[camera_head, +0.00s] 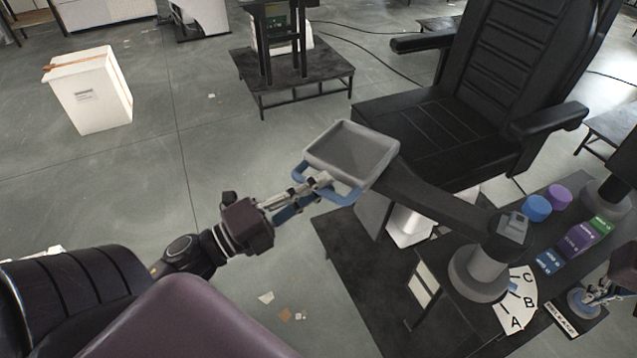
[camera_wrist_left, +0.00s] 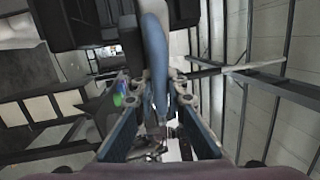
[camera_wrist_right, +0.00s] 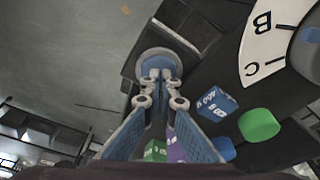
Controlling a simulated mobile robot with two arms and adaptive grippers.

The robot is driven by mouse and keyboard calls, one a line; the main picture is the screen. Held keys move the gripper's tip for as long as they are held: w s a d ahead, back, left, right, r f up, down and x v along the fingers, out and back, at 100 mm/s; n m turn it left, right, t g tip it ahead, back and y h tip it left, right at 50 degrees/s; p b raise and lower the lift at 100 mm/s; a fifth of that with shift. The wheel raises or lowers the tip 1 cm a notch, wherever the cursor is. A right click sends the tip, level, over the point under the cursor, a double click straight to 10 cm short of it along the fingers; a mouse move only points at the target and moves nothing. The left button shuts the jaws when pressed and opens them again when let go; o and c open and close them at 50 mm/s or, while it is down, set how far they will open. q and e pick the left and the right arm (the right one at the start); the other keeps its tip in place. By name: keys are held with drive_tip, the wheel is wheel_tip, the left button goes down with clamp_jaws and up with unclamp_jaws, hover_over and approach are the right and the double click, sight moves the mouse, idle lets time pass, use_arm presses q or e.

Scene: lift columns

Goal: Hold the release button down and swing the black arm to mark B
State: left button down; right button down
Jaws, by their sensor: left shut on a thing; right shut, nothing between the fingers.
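The black arm (camera_head: 440,200) reaches from a grey column (camera_head: 482,272) up-left to a grey tray (camera_head: 352,150) with a blue handle (camera_head: 345,192). My left gripper (camera_head: 322,184) is shut on the blue handle, which also shows between its fingers in the left wrist view (camera_wrist_left: 155,55). A white dial (camera_head: 517,302) with marks A, B and C lies at the column's foot. A small blue pointer shows near C and B; its exact reading is unclear. My right gripper (camera_wrist_right: 158,78) is shut and empty, its fingertips at the round blue release button (camera_wrist_right: 158,57); pressing depth cannot be told.
Blue (camera_head: 537,208) and purple (camera_head: 559,197) round pieces and several labelled boxes (camera_head: 577,240) stand right of the column. A black chair (camera_head: 450,125) stands behind the arm. A white carton (camera_head: 90,92) is at the far left.

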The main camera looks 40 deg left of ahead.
use_arm(q)
drive_tip(key=shift+f, duration=0.1)
use_arm(e)
drive_tip(key=shift+f, duration=0.1)
use_arm(q)
drive_tip(key=c, duration=1.9)
unclamp_jaws()
drive_tip(key=shift+c, duration=0.2)
use_arm(e)
drive_tip(key=shift+d, duration=0.1)
use_arm(q)
drive_tip(key=v, duration=1.2)
